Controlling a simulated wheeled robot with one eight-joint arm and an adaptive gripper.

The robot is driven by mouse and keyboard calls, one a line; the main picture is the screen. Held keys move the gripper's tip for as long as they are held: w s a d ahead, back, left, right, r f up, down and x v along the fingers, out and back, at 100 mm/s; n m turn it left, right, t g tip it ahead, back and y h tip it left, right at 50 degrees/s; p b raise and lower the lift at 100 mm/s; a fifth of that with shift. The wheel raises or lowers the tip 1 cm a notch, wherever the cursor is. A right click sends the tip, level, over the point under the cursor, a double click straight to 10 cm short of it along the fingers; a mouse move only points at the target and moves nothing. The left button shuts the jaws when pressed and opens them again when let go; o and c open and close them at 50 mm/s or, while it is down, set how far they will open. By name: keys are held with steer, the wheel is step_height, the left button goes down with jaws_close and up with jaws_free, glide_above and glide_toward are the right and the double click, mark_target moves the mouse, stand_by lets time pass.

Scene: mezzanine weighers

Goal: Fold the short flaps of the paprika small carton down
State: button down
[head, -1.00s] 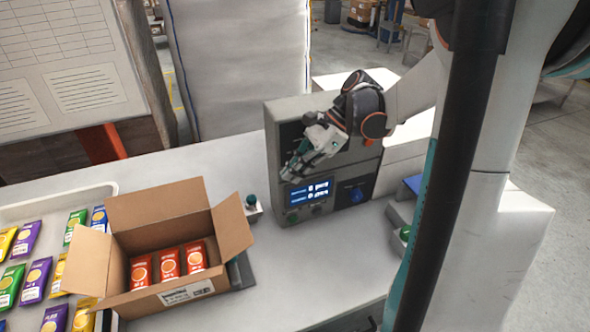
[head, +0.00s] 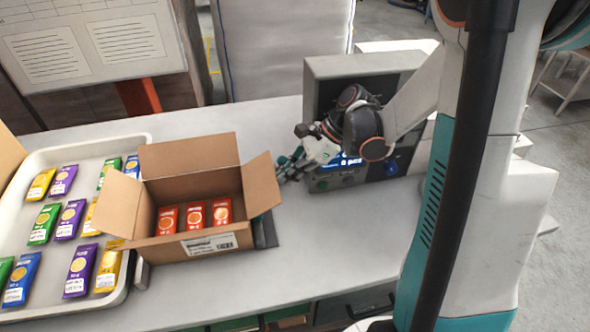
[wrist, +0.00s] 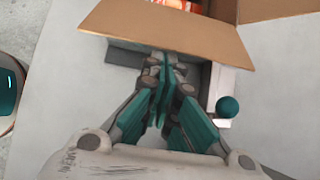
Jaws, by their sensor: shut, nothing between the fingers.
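The small carton (head: 190,244) stands open on the bench with orange-red packs (head: 194,215) in a row inside. Its left short flap (head: 118,206) and right short flap (head: 262,184) stick up and outward. The tall back long flap (head: 188,157) also stands up; the front one is hard to make out. My gripper (head: 284,176) is shut and empty, just right of the right short flap. In the wrist view the gripper (wrist: 165,62) points at that flap (wrist: 165,32), which spans the top of the picture; whether they touch I cannot tell.
A grey tray (head: 140,285) of coloured packs lies left of the carton. A weigher console (head: 330,69) with a blue display stands right, behind my gripper. A green knob (wrist: 229,106) shows beside the carton. Bench space in front of the console is clear.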

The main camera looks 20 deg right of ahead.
stand_by(0.4)
steer(key=shift+a+r+h+p, duration=0.2)
steer(key=shift+r+h+p, duration=0.25)
steer(key=shift+p, duration=0.1)
